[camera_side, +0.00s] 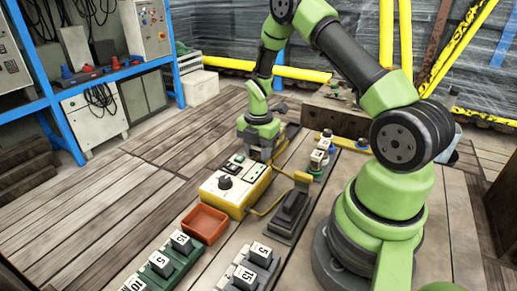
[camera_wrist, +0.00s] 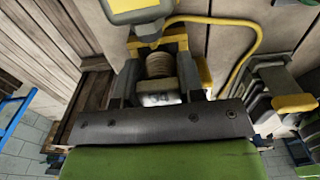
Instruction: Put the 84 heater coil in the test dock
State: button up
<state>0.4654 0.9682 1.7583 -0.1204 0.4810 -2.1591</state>
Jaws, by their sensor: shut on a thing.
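My gripper (camera_side: 262,152) points down beyond the yellow control box in the side view. In the wrist view my gripper (camera_wrist: 157,85) is shut on the heater coil (camera_wrist: 158,68), a pale ribbed cylinder on a light block with a blurred mark that looks like 84. The coil is hidden in the side view. Grey and yellow fittings lie close around the jaws in the wrist view; I cannot tell whether the coil touches them. A dark stand with a yellow top (camera_side: 290,212), possibly the test dock, stands right of the control box, apart from my gripper.
The control box (camera_side: 235,190) has a knob and a yellow cable. A red tray (camera_side: 203,224) lies in front of it. Numbered parts stand in a green rack (camera_side: 178,262) and a grey rack (camera_side: 248,270). Several small parts (camera_side: 320,155) stand right of my gripper.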

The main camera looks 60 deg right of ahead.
jog(key=shift+f, duration=0.35)
dwell(0.7)
jog(key=o, duration=1.5)
jog(key=shift+r, duration=3.75)
